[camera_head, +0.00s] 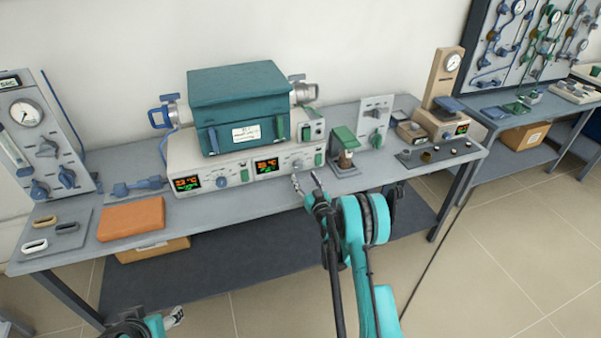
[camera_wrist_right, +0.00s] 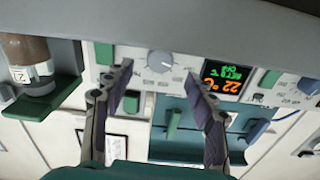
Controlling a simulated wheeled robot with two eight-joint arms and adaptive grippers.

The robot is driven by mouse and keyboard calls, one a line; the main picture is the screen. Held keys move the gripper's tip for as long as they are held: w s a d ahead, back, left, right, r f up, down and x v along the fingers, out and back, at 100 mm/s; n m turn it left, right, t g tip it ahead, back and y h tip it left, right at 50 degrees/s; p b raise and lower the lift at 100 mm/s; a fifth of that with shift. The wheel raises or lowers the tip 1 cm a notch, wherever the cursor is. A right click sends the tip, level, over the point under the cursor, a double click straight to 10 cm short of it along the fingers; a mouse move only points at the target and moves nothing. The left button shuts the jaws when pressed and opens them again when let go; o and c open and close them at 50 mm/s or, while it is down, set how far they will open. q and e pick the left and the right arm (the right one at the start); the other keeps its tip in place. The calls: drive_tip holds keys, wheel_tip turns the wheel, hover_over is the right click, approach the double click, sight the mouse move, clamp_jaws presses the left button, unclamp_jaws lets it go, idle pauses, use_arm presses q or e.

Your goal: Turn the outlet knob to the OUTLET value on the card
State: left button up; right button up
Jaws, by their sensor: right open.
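My right gripper (camera_head: 308,181) is open in front of the furnace unit's right control panel. In the right wrist view, which looks inverted, its two fingers (camera_wrist_right: 160,82) stand apart and empty. A pale round knob (camera_wrist_right: 160,61) shows between and just beyond the fingertips; contact cannot be told. This knob (camera_head: 297,163) sits right of the orange-green display (camera_head: 267,166) in the head view. A white card (camera_head: 245,132) is on the teal box; its writing is too small to read. Which knob is the outlet knob is unclear. My left gripper (camera_head: 174,317) shows partly at the bottom edge.
A second display (camera_head: 187,183) and blue knob (camera_head: 222,182) are on the left panel. An orange block (camera_head: 131,218) lies left. The bench front before the unit is mostly clear.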

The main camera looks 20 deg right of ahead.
sight(299, 168)
drive_tip(key=w+b, duration=0.1)
drive_tip(key=w, duration=0.4)
drive_tip(key=shift+w, duration=0.15)
drive_tip(key=c, duration=1.2)
